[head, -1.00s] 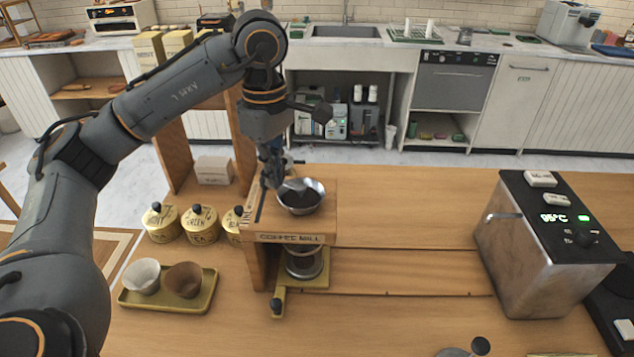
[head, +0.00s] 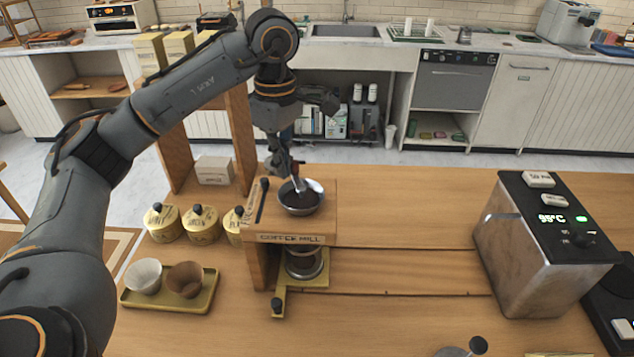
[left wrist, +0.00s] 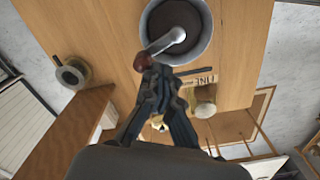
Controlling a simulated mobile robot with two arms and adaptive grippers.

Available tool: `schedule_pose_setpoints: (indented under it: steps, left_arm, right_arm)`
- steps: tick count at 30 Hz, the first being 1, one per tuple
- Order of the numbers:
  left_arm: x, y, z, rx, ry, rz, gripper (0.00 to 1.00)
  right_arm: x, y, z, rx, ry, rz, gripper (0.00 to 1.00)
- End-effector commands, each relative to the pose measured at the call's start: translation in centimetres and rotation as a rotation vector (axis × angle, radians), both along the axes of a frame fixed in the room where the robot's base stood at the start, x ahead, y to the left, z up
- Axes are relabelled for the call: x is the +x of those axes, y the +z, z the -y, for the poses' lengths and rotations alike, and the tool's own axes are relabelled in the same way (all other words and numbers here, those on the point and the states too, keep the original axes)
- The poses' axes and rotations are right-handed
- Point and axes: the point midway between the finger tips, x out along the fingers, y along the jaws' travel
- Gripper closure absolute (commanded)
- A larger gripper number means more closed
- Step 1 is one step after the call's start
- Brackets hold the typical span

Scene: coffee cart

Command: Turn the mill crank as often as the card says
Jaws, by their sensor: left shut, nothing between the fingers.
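The wooden coffee mill (head: 290,239) stands on the counter with a dark hopper bowl (head: 300,204) on top. Its silver crank arm (left wrist: 165,42) lies over the bowl in the left wrist view, with a reddish-brown knob (left wrist: 143,61) at its outer end. My left gripper (head: 284,172) is at the bowl's far-left side; its fingers (left wrist: 152,77) are shut and empty, right at the knob. Whether they touch it I cannot tell. No card with a readable turn count shows. My right gripper is not in view.
Yellow canisters (head: 202,224) stand left of the mill, and a tray (head: 207,300) with two cups is in front of them. A steel machine reading 95°C (head: 532,250) stands at right. The counter between mill and machine is mostly clear.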

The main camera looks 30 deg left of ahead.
Motion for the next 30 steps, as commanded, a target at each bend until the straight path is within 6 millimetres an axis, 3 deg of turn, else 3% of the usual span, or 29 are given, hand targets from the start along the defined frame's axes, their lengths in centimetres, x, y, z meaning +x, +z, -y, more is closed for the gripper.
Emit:
schedule_pose_setpoints:
  steps: [30]
  left_arm:
    - [1.9,0.0,1.0,0.000,-0.001,0.000,1.00]
  right_arm:
    - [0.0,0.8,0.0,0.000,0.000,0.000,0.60]
